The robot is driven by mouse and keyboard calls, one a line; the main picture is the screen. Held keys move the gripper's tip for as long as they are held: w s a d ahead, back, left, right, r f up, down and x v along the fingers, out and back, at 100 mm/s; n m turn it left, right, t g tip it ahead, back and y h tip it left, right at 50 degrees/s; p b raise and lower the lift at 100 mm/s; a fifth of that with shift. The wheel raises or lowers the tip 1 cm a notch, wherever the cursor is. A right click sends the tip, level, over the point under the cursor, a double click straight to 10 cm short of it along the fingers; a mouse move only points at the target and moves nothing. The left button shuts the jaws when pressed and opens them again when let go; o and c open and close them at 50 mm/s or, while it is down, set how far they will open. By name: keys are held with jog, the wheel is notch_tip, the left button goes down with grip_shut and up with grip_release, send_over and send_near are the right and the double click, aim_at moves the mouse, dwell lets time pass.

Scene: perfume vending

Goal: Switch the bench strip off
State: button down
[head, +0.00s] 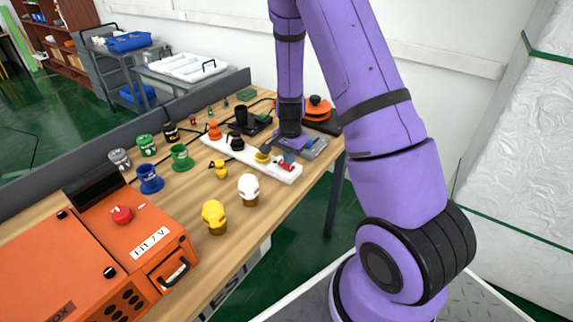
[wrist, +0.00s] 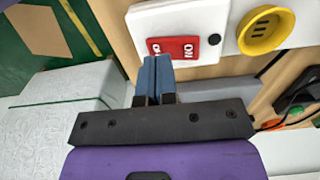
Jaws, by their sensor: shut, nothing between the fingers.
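The bench strip is a long white power strip (head: 222,147) lying on the wooden bench; its end also shows in the wrist view (wrist: 205,14). At that end is a red rocker switch (wrist: 186,49), also seen small in the head view (head: 286,168). Its right part reads ON, upside down in the wrist view; the marking on its left part is partly hidden. My gripper (wrist: 156,62) is shut and empty, with blue fingertips at the switch's left, lower edge. I cannot tell whether they touch it or which side is pressed.
White and yellow head-shaped items (head: 248,189) (head: 214,217) stand in front of the strip. An orange box (head: 95,250) fills the near left. A grey tray (head: 314,148) lies by my gripper.

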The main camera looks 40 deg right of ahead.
jog(key=shift+r, duration=2.7)
jog(key=shift+r, duration=0.1)
jog(key=s+a+r+n+t+y, duration=0.1)
jog(key=s+a+r+n, duration=0.25)
jog(key=r, duration=0.65)
jog(key=s+a+r+n+t, duration=0.1)
jog(key=s+a+r+n, duration=0.3)
jog(key=r, duration=0.6)
jog(key=s+a+r+n+t, duration=0.1)
jog(key=s+a+r+n, duration=0.1)
jog(key=s+r, duration=0.3)
jog(key=s+a+r+n+t+h, duration=0.1)
jog(key=s+r, duration=0.5)
jog(key=s, duration=0.8)
jog(key=a+n+t, duration=0.1)
jog(key=a+n, duration=0.1)
jog(key=n, duration=0.1)
jog(key=shift+a+r, duration=0.3)
